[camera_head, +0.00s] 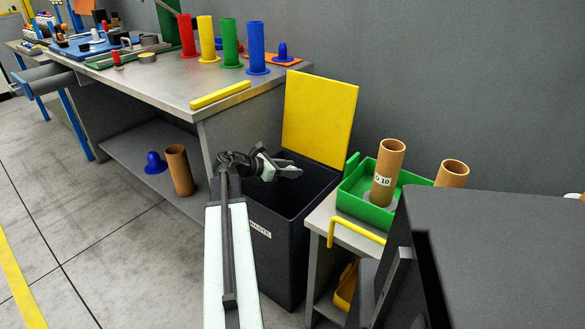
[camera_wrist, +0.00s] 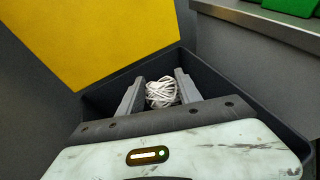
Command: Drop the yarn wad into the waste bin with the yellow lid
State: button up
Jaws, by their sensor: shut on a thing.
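The waste bin (camera_head: 278,247) is dark, with a "WASTE" label on its front, and stands between the workbench and the small side table. Its yellow lid (camera_head: 319,118) is raised open against the wall; it also fills the upper left of the wrist view (camera_wrist: 90,35). My gripper (camera_head: 290,172) is over the bin's opening. In the wrist view my gripper (camera_wrist: 160,93) is shut on the white yarn wad (camera_wrist: 161,93), which shows between the two fingers with the bin's dark rim (camera_wrist: 250,98) around them. The wad cannot be made out in the head view.
The workbench (camera_head: 165,82) at left holds coloured tubes and a yellow bar (camera_head: 220,95). The side table (camera_head: 322,222) at right holds a green tray (camera_head: 355,203) with a cardboard tube (camera_head: 388,170). A brown tube (camera_head: 179,170) and blue cone (camera_head: 155,162) stand under the bench.

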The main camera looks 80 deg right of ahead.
notch_tip(320, 180, down, 3)
jog(key=shift+r+b, duration=0.15)
jog(key=shift+b, duration=0.65)
jog(key=shift+r, duration=0.1)
jog(key=o, duration=1.4)
jog(key=p+v, duration=0.3)
jog(key=v, duration=0.4)
jog(key=shift+w+a, duration=0.25)
jog(key=shift+w, duration=0.05)
jog(key=shift+r, duration=0.1)
